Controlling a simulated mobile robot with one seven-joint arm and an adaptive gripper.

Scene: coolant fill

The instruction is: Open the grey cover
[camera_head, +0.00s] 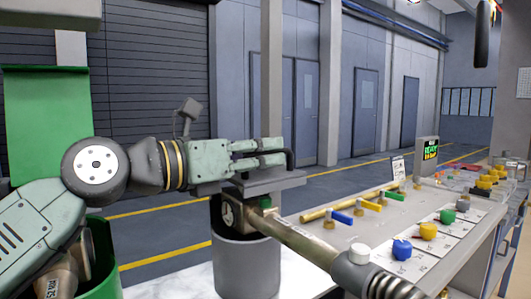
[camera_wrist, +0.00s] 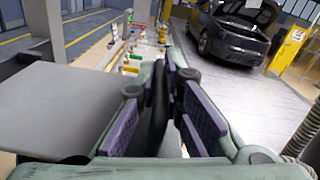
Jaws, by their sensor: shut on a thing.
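The grey cover (camera_head: 275,184) is a flat grey plate above a grey cylindrical container (camera_head: 247,262) in the head view. In the wrist view the flat grey panel (camera_wrist: 55,105) at left looks like this cover. A dark handle (camera_head: 290,158) stands at the cover's right end. My gripper (camera_head: 272,152) lies level just above the cover, its fingers pointing right and shut on the handle. In the wrist view the dark handle (camera_wrist: 158,105) runs between the finger pads.
A green bin (camera_head: 103,258) with a raised green lid (camera_head: 46,115) stands at left. A bench (camera_head: 400,235) with coloured valves and knobs extends right. A thick pipe (camera_head: 300,243) crosses in front of the grey container. A dark car (camera_wrist: 232,32) stands farther off in the wrist view.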

